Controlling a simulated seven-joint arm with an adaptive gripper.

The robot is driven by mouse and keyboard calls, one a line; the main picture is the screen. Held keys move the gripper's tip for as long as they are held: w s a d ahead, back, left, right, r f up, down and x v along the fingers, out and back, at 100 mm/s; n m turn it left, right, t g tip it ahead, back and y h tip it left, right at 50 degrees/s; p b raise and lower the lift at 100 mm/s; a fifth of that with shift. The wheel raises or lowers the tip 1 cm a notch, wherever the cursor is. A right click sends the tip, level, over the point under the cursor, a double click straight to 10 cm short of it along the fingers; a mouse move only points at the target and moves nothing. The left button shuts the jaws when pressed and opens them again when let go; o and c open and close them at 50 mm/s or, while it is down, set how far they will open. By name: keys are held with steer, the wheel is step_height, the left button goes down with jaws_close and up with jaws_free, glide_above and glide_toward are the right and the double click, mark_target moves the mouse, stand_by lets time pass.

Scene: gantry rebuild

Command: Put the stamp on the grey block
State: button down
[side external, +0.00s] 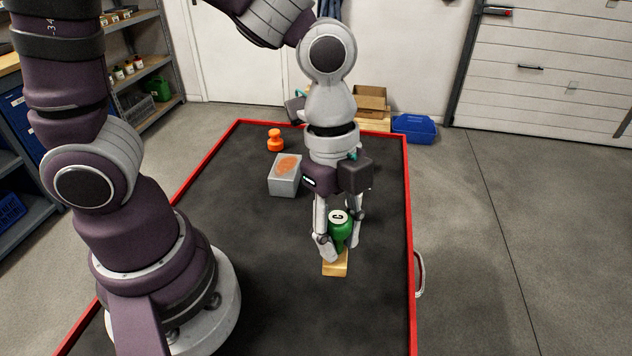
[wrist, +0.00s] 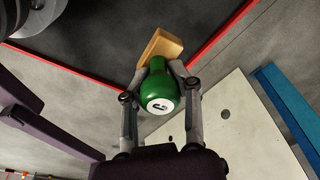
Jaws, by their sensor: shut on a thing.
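The stamp has a green handle (side external: 340,231) with a white, marked top and a wooden base (side external: 336,266). My gripper (side external: 338,243) is shut on the green handle, with a finger on either side. In the wrist view the green handle (wrist: 160,92) sits between the fingers, with the wooden base (wrist: 163,44) beyond it. I cannot tell whether the base touches the table. The grey block (side external: 284,180) stands on the table behind and left of my gripper. Its top carries an orange-brown patch, and nothing stands on it.
A small orange knobbed object (side external: 275,140) stands behind the grey block. The dark table (side external: 225,205) has a raised red edge (side external: 409,220), close to the right of my gripper. The table between the stamp and the grey block looks clear. A blue bin (side external: 414,128) lies beyond the table.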

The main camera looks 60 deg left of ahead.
steer(key=w+a+n, duration=0.5)
step_height(320, 180, up, 2)
steer(key=n+t+y, duration=0.2)
steer(key=n, duration=0.9)
glide_above(290, 164)
steer(key=shift+n, duration=0.5)
steer(key=f, duration=0.8)
steer(key=shift+s, duration=0.35)
steer(key=shift+f, duration=0.15)
steer(key=c, duration=0.8)
jaws_free()
